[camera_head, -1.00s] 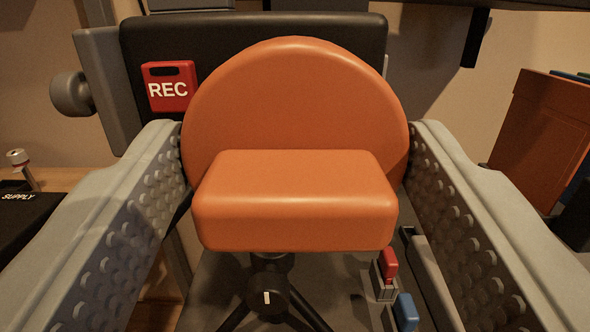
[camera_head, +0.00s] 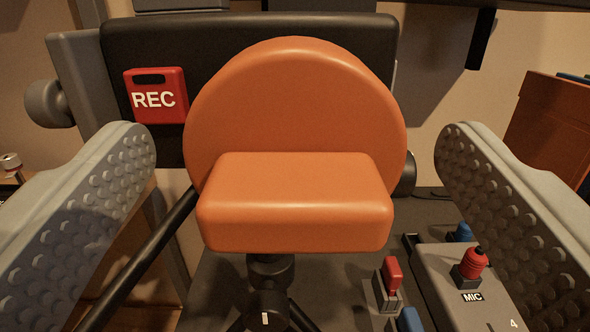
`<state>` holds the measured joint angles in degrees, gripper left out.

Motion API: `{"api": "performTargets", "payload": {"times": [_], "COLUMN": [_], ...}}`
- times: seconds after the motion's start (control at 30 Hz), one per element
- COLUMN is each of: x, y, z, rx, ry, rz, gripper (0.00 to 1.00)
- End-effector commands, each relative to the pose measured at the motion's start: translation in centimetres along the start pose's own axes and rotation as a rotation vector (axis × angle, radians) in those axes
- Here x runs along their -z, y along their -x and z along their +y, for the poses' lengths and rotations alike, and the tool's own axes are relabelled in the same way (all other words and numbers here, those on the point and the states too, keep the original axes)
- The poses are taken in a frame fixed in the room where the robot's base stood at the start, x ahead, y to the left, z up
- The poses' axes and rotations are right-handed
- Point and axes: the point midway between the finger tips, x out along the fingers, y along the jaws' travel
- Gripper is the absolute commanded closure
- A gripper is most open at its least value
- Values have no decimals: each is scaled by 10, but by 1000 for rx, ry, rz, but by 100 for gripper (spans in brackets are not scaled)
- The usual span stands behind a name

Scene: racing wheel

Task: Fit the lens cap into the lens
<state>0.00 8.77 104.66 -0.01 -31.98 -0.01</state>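The lens cap (camera_head: 295,205) is an orange disc with a thick block-shaped grip on its front, seen face-on at the middle of the view. It stands upright against the front of a black camera (camera_head: 300,22) on a tripod (camera_head: 268,300). A dark round edge, likely the lens (camera_head: 406,174), shows just behind its right side. The cap hides the rest of the lens, so I cannot tell how deep it sits. My gripper (camera_head: 295,140) is open, with one studded grey finger on each side of the cap and clear gaps to both.
A red REC block (camera_head: 156,96) is on the camera's left front. Below right stands a grey box labelled MIC with a red knob (camera_head: 474,262), beside a red switch (camera_head: 392,274). An orange bin (camera_head: 548,125) is at the right.

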Motion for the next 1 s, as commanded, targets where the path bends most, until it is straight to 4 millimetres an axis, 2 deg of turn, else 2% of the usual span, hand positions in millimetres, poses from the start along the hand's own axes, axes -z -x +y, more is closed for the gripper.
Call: {"api": "performTargets", "payload": {"times": [0.27, 0.43, 1.0], "x": [0, 1, 1], "y": [1, 15, 114], "z": [0, 0, 0], "rx": [0, 0, 0], "ry": [0, 0, 0], "rz": [0, 1, 0], "gripper": [12, 12, 12]}}
